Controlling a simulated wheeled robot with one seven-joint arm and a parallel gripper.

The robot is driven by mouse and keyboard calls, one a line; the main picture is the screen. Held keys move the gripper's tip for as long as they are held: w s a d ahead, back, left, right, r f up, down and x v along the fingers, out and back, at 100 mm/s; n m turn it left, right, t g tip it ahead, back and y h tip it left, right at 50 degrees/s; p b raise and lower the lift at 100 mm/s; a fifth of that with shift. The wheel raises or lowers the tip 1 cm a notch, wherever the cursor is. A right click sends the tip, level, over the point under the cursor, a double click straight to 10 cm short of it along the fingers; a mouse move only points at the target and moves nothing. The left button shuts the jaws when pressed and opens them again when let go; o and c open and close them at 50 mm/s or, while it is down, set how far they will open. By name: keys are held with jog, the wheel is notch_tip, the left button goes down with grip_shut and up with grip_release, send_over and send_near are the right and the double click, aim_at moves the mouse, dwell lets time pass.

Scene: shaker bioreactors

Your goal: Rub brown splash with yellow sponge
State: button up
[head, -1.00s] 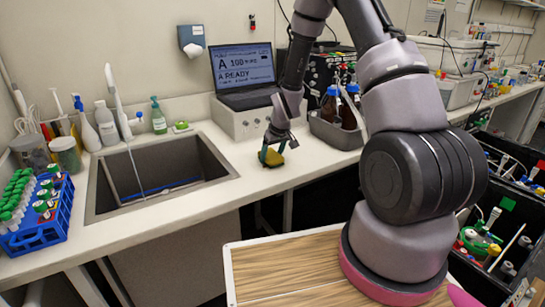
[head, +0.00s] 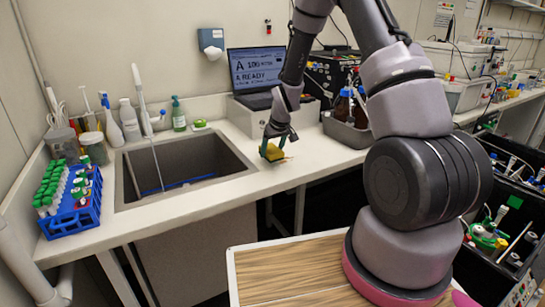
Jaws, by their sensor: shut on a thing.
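The yellow sponge (head: 272,153) is at the front part of the white counter, right of the sink. My gripper (head: 277,141) points down from above and is shut on the sponge. The sponge is tilted and looks to be at or very near the counter top; contact is too small to tell. A small brownish mark (head: 288,157) shows on the counter just right of the sponge, perhaps the brown splash. Any part of it under the sponge is hidden.
The sink (head: 150,197) is left of my gripper. A laptop (head: 263,72) on a white box stands behind, and a grey bin with brown bottles (head: 342,106) behind right. A blue tube rack (head: 78,222) is far left. Bare counter lies around the sponge.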

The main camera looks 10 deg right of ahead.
jog(key=shift+r, duration=2.6)
